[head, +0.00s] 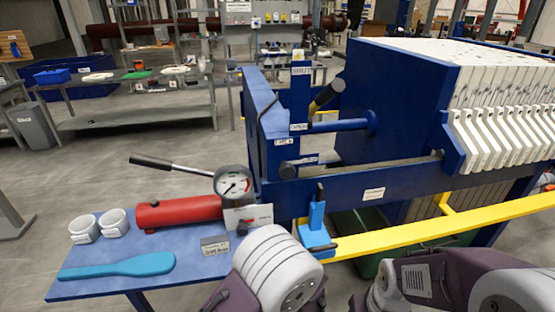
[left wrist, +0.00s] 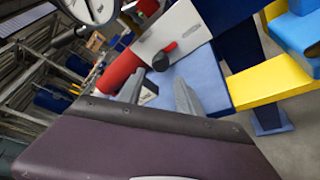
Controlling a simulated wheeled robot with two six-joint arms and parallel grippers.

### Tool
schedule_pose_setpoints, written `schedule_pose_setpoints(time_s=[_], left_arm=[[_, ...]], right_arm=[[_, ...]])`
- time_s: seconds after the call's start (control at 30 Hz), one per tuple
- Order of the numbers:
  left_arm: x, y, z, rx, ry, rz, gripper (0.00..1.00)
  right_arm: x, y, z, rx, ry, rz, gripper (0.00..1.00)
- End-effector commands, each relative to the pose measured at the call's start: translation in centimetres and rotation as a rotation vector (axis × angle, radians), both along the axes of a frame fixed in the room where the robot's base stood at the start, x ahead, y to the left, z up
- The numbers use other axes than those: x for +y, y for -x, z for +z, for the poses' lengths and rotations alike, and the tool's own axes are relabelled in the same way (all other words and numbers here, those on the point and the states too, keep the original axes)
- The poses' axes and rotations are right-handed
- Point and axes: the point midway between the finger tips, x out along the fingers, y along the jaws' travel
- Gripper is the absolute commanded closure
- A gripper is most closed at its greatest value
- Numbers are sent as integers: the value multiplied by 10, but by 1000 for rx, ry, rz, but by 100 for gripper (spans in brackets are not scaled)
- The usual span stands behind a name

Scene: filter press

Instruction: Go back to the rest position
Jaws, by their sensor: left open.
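My left gripper (left wrist: 158,87) shows in the left wrist view with its two grey fingers spread apart and nothing between them. It points toward the small blue table (left wrist: 207,72) beside the press. In the head view my left arm's grey and purple links (head: 268,265) are at the bottom middle, and the jaws there are hidden. My right arm (head: 430,278) is folded at the bottom right, and its gripper does not show.
The blue filter press (head: 400,85) fills the right. A red cylinder (head: 180,212) with a gauge (head: 234,184), white rings (head: 115,222) and a teal scraper (head: 120,266) lie on the table. A yellow rail (head: 430,228) and blue block (head: 316,235) are near my arms.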

Motion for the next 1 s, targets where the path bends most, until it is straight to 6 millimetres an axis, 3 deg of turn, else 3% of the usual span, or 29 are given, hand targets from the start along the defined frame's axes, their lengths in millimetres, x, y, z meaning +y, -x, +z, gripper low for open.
schedule_pose_setpoints(time_s=[0.07,0.13,0.2,0.27,0.33,0.4,0.47,0.53,0.6,0.7,0.73,0.83,1.0], left_arm=[[20,-5,13,-13,13,54,58],[54,-14,44,-57,55,147,58],[107,-7,77,-103,104,301,58],[156,20,93,-122,184,493,58],[201,68,96,-167,354,765,58],[223,129,87,-276,608,1098,58],[214,175,70,-430,869,1412,58],[182,203,51,-652,1150,1753,58],[143,207,38,-889,1381,2051,58],[97,195,24,-1202,1573,2400,58],[88,189,22,1224,-1516,-2351,58],[77,170,22,1227,-1350,-2138,58],[77,167,22,1243,-1302,-2089,58]], right_arm=[[0,0,7,0,0,0,35],[0,0,17,0,0,0,35],[0,0,27,0,0,0,35],[0,0,34,0,0,0,35],[0,0,43,0,0,0,35],[0,0,53,0,0,0,35],[0,0,59,0,0,0,35],[0,0,63,0,0,0,35],[0,0,63,0,0,0,35],[0,0,61,0,0,0,35],[0,0,61,0,0,0,35],[0,0,61,0,0,0,35],[0,0,61,0,0,0,35]])
